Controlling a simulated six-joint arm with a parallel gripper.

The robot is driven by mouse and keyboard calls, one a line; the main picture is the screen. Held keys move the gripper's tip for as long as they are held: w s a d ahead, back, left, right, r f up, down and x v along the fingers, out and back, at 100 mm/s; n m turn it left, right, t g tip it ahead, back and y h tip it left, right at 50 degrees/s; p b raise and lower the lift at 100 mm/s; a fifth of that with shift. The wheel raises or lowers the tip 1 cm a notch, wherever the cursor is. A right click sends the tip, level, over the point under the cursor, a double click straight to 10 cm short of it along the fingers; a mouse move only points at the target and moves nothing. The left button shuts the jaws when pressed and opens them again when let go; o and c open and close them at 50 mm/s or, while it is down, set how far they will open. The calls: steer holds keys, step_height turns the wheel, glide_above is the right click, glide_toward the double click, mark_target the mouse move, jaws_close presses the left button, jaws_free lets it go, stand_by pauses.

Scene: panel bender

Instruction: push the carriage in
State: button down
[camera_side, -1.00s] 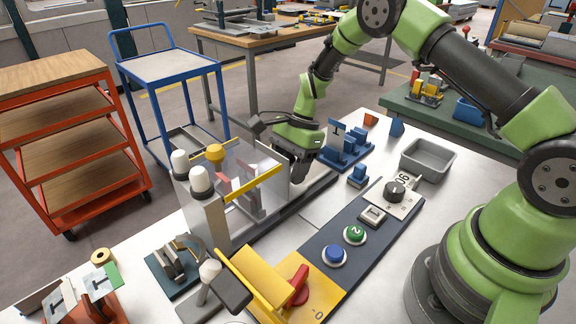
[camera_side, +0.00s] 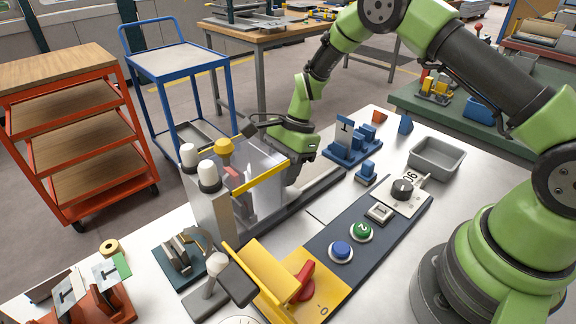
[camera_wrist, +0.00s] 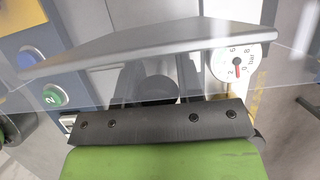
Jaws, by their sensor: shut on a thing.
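The panel bender's clear guard box (camera_side: 262,172) stands on the bench behind the console, with a yellow bar (camera_side: 258,183) along its top edge. My gripper (camera_side: 292,174) is low at the right end of this guard, over the dark rail (camera_side: 325,183). It is shut on the carriage, but the carriage and the fingertips are largely hidden by the guard and my gripper's own body. Inside the guard a reddish part (camera_side: 234,178) shows through the clear panel. In the wrist view a grey plate (camera_wrist: 120,48) crosses in front of my dark gripper fingers (camera_wrist: 150,84).
The console (camera_side: 345,243) with blue and green buttons and a dial lies in front. Two white-capped posts (camera_side: 208,176) stand at the guard's left. Blue fixtures (camera_side: 352,143) stand close to the right of my gripper. A grey tray (camera_side: 437,154) sits farther right.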

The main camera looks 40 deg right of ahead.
steer(key=shift+a, duration=0.3)
steer(key=c, duration=0.8)
jaws_free()
steer(key=shift+c, duration=0.2)
steer(key=shift+d, duration=0.1)
steer(key=v, duration=1)
